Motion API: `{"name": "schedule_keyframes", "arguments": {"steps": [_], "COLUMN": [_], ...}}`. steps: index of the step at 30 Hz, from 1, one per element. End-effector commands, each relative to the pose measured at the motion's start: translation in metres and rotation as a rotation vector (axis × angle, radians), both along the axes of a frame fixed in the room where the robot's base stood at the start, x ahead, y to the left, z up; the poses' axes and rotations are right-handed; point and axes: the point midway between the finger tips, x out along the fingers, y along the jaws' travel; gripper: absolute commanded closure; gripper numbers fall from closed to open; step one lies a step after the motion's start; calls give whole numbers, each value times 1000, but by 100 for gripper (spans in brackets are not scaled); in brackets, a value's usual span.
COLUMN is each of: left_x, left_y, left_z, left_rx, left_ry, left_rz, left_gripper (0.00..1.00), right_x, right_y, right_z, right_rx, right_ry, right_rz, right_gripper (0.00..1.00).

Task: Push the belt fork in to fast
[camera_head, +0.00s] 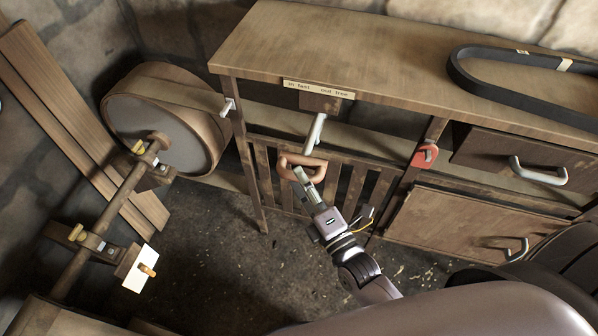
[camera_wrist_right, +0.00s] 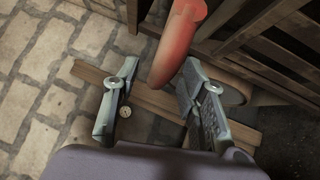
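The belt fork's handle is a copper-coloured loop (camera_head: 290,160) on a pale metal rod (camera_head: 316,130), which comes out from a block under the bench edge. A label (camera_head: 318,90) above it reads "in fast" and "out free". My right gripper (camera_head: 301,174) is at the handle's near side. In the right wrist view the orange-red handle (camera_wrist_right: 180,38) reaches down between the two spread fingers, closer to the right finger. A clear gap shows on the left finger's side. Whether the right finger touches the handle I cannot tell. My left gripper is not in view.
A wooden bench (camera_head: 400,50) carries a black belt (camera_head: 465,80). Slatted panels stand behind the handle. A large pulley drum (camera_head: 160,120) and a shaft (camera_head: 110,205) stand at left. A red part (camera_head: 424,156) and drawer handles are at right. The floor (camera_head: 220,270) is open.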

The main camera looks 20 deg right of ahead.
Motion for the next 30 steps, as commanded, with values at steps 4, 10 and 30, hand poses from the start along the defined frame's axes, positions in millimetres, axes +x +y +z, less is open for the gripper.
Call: {"name": "schedule_keyframes", "arguments": {"steps": [4, 10, 30], "left_x": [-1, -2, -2], "left_y": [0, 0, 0], "left_z": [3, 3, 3], "left_rx": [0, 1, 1], "left_ry": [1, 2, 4], "left_rz": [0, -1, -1], "left_gripper": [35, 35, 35], "right_x": [13, 17, 17], "right_y": [3, 4, 3], "right_z": [3, 2, 2], "right_rx": [2, 2, 1], "right_ry": [-2, 1, 0], "right_rz": [1, 0, 0], "right_gripper": [61, 61, 96]}}
